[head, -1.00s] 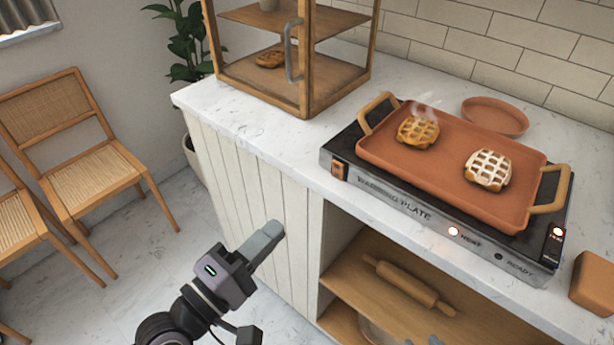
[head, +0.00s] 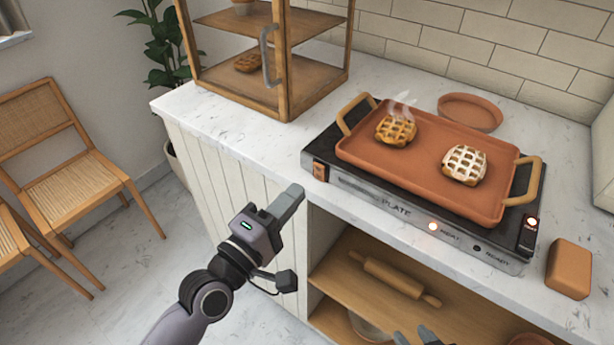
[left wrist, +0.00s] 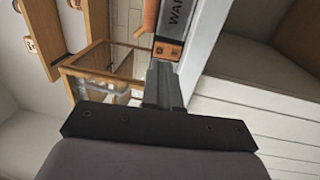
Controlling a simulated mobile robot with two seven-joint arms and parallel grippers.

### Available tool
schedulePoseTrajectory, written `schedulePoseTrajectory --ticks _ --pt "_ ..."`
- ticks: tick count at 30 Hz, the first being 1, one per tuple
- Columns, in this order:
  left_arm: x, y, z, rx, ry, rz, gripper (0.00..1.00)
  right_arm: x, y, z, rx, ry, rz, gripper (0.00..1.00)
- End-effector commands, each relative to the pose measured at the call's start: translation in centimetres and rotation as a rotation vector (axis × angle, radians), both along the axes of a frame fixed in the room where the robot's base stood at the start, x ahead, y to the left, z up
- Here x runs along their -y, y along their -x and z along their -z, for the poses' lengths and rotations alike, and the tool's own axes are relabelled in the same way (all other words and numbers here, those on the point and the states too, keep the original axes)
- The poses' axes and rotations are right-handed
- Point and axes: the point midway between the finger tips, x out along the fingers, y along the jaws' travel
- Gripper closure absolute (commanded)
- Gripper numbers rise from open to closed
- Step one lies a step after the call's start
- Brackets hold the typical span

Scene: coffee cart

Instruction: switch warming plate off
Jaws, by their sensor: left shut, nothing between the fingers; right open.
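The warming plate (head: 372,203) is a dark, steel-fronted slab on the counter; it also shows in the left wrist view (left wrist: 176,18). Its front has a glowing HEAT light (head: 432,227) and a dark READY light (head: 477,248). An orange-brown switch (head: 320,171) sits at its left front corner; it also shows in the left wrist view (left wrist: 167,51), just beyond my fingertips. My left gripper (head: 297,190) is shut and empty, below and left of the switch. My right gripper (head: 416,338) is open, mostly cut off at the bottom edge.
A terracotta tray (head: 415,178) with two lattice waffles, one steaming, lies on the plate. A wooden cabinet (head: 290,65) stands left behind it. A brown block (head: 569,268) and a round dish (head: 470,111) are nearby. A rolling pin (head: 395,280) lies on the shelf below.

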Motion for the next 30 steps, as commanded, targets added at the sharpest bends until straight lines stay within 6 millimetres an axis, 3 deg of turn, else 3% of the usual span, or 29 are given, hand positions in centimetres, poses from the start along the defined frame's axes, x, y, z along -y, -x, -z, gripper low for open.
schedulePoseTrajectory --ticks 9,30 --pt "2.4 -3.3 -0.6 0.000 0.000 0.001 1.00 0.0 0.0 -0.4 -0.001 0.000 0.000 0.57" --pt "3.4 -4.6 -1.2 0.002 0.001 0.000 1.00 0.0 0.1 -0.9 0.000 0.000 0.000 0.57"
